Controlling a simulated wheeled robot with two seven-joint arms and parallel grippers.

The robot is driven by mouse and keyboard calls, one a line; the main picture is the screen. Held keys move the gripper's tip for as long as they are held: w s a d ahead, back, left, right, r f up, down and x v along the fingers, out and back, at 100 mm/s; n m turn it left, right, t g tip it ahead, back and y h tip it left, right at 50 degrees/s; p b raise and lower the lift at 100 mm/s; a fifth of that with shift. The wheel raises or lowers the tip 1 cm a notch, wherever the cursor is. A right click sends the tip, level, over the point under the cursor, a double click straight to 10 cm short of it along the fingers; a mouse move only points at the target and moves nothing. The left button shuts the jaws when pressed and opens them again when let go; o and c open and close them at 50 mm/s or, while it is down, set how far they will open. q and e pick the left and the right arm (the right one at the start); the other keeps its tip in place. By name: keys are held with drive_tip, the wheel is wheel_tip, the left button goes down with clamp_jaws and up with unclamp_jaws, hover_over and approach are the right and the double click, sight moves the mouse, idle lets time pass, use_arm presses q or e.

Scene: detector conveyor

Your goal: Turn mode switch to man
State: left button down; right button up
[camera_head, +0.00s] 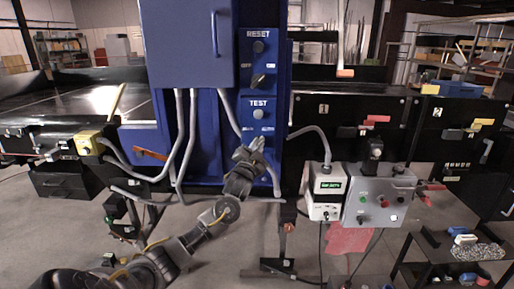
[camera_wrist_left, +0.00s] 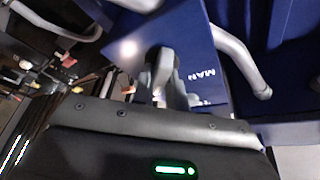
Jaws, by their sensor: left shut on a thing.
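The blue control panel (camera_head: 275,103) stands in the middle of the head view, with the words RESET and TEST on it. My left gripper (camera_head: 250,152) is at its lower end, below the TEST button (camera_head: 258,114). It is shut on the mode switch, which the fingers mostly hide in the head view. In the left wrist view, my left gripper (camera_wrist_left: 162,72) is close to the blue plate, and the white MAN label (camera_wrist_left: 208,76) shows just right of it. The switch's exact angle cannot be told. My right gripper is not in view.
An upper black switch (camera_head: 258,81) sits between RESET and TEST. Grey conduits (camera_head: 180,125) run down beside the panel. A grey control box (camera_head: 379,196) and a white meter box (camera_head: 325,190) are to the right. A black cart (camera_head: 440,262) stands at the lower right.

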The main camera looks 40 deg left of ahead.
use_arm(q)
drive_tip(key=shift+w+d+n+g+y+b, duration=0.1)
drive_tip(key=shift+n+g+y+b, duration=1.25)
drive_tip(key=shift+n, duration=2.75)
drive_tip(key=shift+w+d+n+g+y+b, duration=0.1)
drive_tip(key=shift+n+g+y+b, duration=1.2)
drive_tip(key=shift+n, duration=2.8)
drive_tip(key=shift+d+n+g+y+b, duration=0.1)
drive_tip(key=shift+n+g+y+b, duration=1.25)
drive_tip(key=shift+n, duration=2.75)
drive_tip(key=shift+n+t+y, duration=0.3)
drive_tip(key=shift+y, duration=0.4)
drive_tip(key=c, duration=1.4)
unclamp_jaws()
